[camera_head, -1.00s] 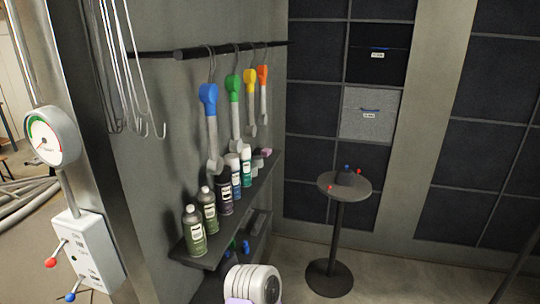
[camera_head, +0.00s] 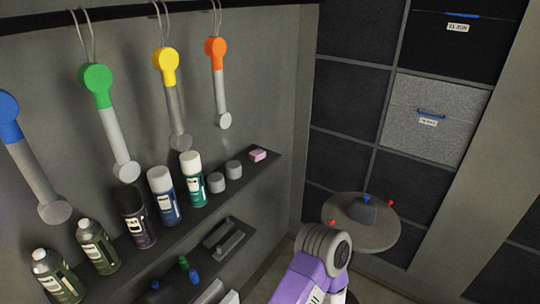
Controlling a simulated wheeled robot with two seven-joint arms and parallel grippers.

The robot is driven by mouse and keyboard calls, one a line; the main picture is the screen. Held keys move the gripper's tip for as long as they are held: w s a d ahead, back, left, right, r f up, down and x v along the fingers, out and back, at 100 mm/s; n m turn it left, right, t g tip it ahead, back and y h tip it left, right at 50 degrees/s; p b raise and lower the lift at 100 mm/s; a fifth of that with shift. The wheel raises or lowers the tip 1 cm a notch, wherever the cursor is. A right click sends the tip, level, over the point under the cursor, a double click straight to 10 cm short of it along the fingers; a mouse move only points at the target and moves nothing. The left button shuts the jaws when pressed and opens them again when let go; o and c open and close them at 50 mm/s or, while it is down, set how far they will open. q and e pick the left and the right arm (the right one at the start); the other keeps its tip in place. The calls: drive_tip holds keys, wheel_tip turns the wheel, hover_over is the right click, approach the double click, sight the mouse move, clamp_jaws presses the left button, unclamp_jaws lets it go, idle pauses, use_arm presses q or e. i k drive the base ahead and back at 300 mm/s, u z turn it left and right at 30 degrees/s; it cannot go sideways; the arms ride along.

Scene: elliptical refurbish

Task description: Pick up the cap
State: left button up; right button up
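I cannot tell for certain which thing is the cap. Two small grey round pieces that look like caps, a nearer one (camera_head: 216,182) and a farther one (camera_head: 233,169), stand on the upper wall shelf (camera_head: 262,172), right of the spray cans. The spray cans also have tops: a white-topped blue can (camera_head: 166,200) and a white-topped teal can (camera_head: 194,180) stand nearest these pieces. A purple and grey part of my arm (camera_head: 312,272) rises at the bottom centre, apart from the shelf. Neither gripper's fingers show.
Several coloured tools, such as the green one (camera_head: 99,92), hang from a rail above the shelf. A pink block (camera_head: 257,155) lies at the shelf's far end. A lower shelf (camera_head: 238,229) holds small items. A round table (camera_head: 375,236) stands at right.

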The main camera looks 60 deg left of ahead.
sight(234, 169)
drive_tip(key=i, duration=1)
drive_tip(key=u, duration=2.35)
